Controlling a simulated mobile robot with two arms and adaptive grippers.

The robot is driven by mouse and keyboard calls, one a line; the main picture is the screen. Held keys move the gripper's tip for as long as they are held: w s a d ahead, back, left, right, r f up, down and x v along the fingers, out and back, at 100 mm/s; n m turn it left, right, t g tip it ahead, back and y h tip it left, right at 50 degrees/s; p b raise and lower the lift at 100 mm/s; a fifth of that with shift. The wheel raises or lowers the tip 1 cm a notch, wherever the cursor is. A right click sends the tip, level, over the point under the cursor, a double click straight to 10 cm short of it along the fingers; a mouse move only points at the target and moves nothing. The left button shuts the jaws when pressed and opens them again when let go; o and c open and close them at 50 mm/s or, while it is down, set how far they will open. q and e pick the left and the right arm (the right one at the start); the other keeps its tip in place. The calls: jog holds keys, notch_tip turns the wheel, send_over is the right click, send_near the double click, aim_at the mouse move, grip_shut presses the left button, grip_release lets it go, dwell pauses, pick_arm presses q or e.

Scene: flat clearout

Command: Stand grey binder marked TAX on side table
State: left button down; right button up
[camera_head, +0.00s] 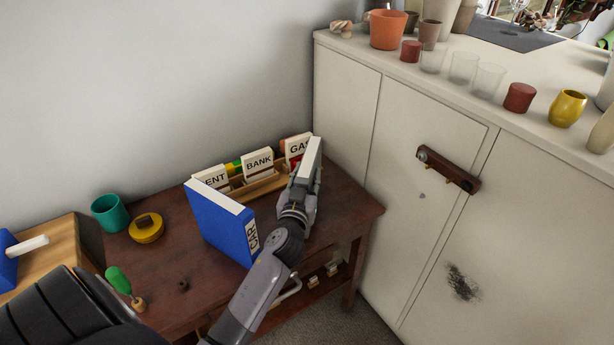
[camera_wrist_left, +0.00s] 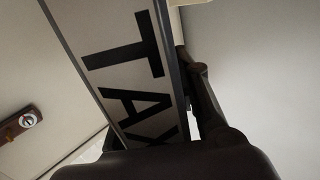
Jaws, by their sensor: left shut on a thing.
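The grey binder (camera_head: 310,158) is in my left gripper (camera_head: 300,192), at the right part of the dark wooden side table (camera_head: 350,212). Its pale top edge faces up in the head view. In the left wrist view its spine (camera_wrist_left: 103,25) shows the letters TAX, with dark gripper parts close around its lower part. The left gripper is shut on it. The gripper hides its lower part in the head view, so I cannot tell whether its base touches the table. My right gripper is not in view.
A blue binder marked CAR (camera_head: 218,222) stands left of the gripper. A wooden letter rack (camera_head: 262,187) with labelled cards stands behind. A teal cup (camera_head: 108,213), yellow tin (camera_head: 147,228) and green-handled tool (camera_head: 118,280) are at left. A cream cabinet (camera_head: 400,160) rises at right.

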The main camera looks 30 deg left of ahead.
pick_arm(q)
jog(key=shift+f, duration=0.1)
jog(key=c, duration=1.3)
grip_release()
jog(key=shift+o, duration=0.9)
jog(key=shift+f, duration=0.1)
jog(key=shift+f, duration=0.1)
jog(key=shift+s, duration=0.1)
